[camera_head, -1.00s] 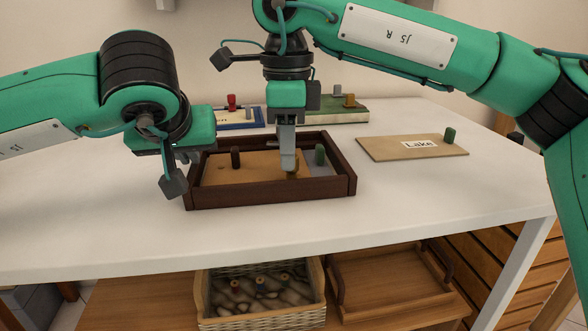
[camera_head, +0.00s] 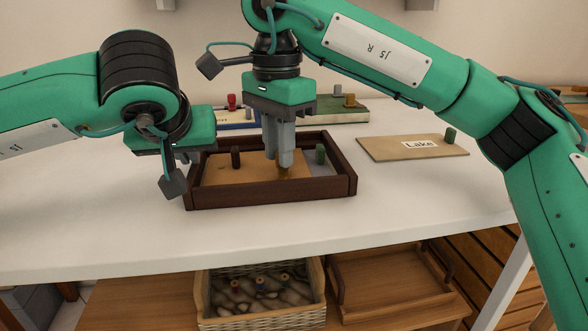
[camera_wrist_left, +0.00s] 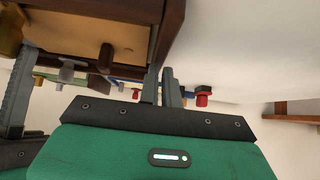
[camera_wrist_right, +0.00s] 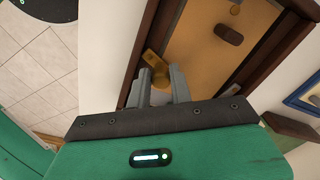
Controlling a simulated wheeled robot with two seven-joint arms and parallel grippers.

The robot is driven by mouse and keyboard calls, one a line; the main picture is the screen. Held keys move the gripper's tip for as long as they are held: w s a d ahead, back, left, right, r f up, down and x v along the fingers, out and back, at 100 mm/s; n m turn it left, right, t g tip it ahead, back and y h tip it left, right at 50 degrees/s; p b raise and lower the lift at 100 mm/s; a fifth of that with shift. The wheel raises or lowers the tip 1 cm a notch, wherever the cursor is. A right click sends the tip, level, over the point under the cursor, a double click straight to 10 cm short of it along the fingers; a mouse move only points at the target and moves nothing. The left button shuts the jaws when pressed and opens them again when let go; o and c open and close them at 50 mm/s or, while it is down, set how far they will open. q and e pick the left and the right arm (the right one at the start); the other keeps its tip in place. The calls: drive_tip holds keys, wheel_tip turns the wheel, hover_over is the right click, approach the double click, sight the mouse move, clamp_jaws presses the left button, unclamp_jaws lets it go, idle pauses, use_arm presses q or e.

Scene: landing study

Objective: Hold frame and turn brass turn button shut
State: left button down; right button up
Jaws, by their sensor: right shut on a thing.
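The dark wooden frame (camera_head: 270,197) lies on the white table, with a tan panel (camera_head: 222,170) inside it. The brass turn button (camera_wrist_right: 153,60) is at the frame's near side in the head view, mostly hidden there by my right gripper. My right gripper (camera_head: 285,164) points down and is shut on the button; its fingers also show in the right wrist view (camera_wrist_right: 162,80). My left gripper (camera_wrist_left: 161,84) is at the frame's left wall, its fingers apart with a gap between them. I cannot tell whether they touch the wall.
Dark and green pegs stand inside the frame. A board marked "Lake" (camera_head: 412,148) lies to the right. A blue-edged board and a green board (camera_head: 342,117) lie behind. A wicker basket (camera_head: 262,310) and wooden tray (camera_head: 395,290) sit below the table. The table front is clear.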

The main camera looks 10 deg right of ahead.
drive_tip(key=n, duration=0.2)
drive_tip(key=shift+s+a+f+n, duration=0.15)
drive_tip(key=shift+a+f+n, duration=0.05)
drive_tip(key=shift+a+n, duration=0.2)
drive_tip(key=o, duration=0.6)
drive_tip(key=shift+n, duration=0.3)
drive_tip(key=o, duration=0.4)
drive_tip(key=shift+r, duration=0.1)
drive_tip(key=r, duration=0.8)
drive_tip(key=s+r, duration=0.1)
drive_tip(key=r, duration=0.3)
drive_tip(key=shift+d+r, duration=0.1)
drive_tip(key=shift+r, duration=0.15)
